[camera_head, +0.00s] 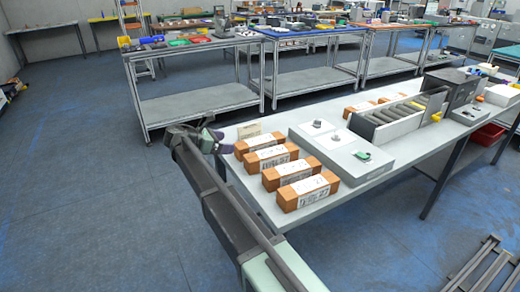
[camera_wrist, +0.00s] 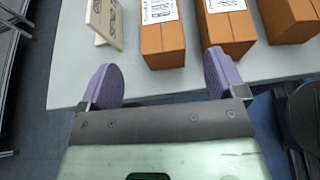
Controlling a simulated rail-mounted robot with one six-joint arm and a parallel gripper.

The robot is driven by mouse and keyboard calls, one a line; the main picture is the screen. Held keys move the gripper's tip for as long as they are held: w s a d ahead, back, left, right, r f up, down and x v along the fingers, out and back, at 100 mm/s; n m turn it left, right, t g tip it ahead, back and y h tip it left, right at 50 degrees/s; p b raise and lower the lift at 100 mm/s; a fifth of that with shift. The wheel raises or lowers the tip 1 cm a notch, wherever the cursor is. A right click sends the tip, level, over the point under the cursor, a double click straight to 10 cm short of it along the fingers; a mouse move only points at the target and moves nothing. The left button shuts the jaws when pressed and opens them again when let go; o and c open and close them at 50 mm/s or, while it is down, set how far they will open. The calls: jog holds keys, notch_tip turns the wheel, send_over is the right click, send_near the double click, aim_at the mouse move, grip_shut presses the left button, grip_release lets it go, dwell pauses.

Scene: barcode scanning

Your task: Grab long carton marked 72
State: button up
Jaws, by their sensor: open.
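Several long orange-brown cartons with white labels lie in a row on the pale table (camera_head: 240,180). In the head view they run from the far carton (camera_head: 259,144) through two middle cartons (camera_head: 271,158) (camera_head: 291,175) to the near carton (camera_head: 307,191). I cannot read a 72 on any label. My gripper (camera_head: 216,142) is open and empty at the table's left edge, beside the far end of the row. In the wrist view its purple fingers (camera_wrist: 163,80) are apart, with carton ends (camera_wrist: 162,42) (camera_wrist: 224,28) (camera_wrist: 290,18) ahead of them, not touching.
A small cream sign (camera_head: 249,130) stands near the far cartons; it also shows in the wrist view (camera_wrist: 104,22). A flat grey box (camera_head: 340,150) and a roller conveyor (camera_head: 400,112) sit to the right of the cartons. The table's front left strip is bare.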

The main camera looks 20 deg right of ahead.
aim_at(246, 144)
jog(key=b+x, duration=0.3)
jog(key=x, duration=0.6)
jog(key=shift+f, duration=0.15)
jog(key=c, duration=1.3)
jog(key=shift+r, duration=0.2)
notch_tip(246, 144, up, 20)
jog(key=p, duration=2)
